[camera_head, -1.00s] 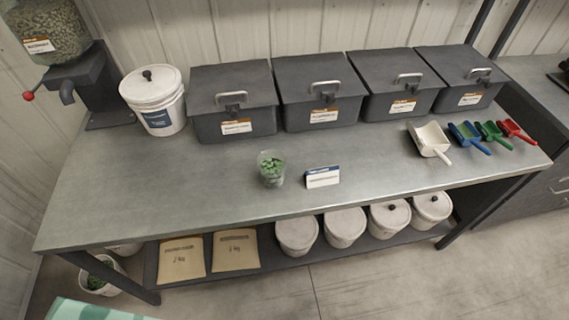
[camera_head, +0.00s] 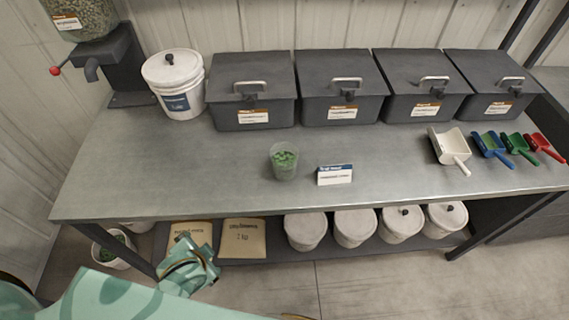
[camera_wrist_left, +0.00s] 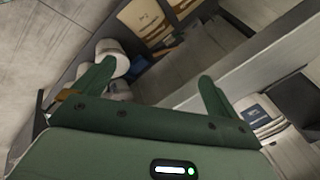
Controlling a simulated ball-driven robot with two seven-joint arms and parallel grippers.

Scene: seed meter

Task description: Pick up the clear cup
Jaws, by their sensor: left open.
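The clear cup (camera_head: 284,161) stands upright on the metal bench, left of a small label card, with green pieces inside it. My left gripper shows in the left wrist view (camera_wrist_left: 155,95) with its two green fingers spread apart and nothing between them. In the head view a teal part of my left arm (camera_head: 187,266) is low at the front, below the bench's front edge and apart from the cup. The cup is not identifiable in the left wrist view. My right gripper is not in view.
The bench top (camera_head: 140,165) is clear around the cup except for the label card (camera_head: 334,175). Dark lidded bins (camera_head: 252,92) and a white bucket (camera_head: 174,85) line the back. Scoops (camera_head: 450,148) lie at right. A hopper (camera_head: 85,15) stands at back left.

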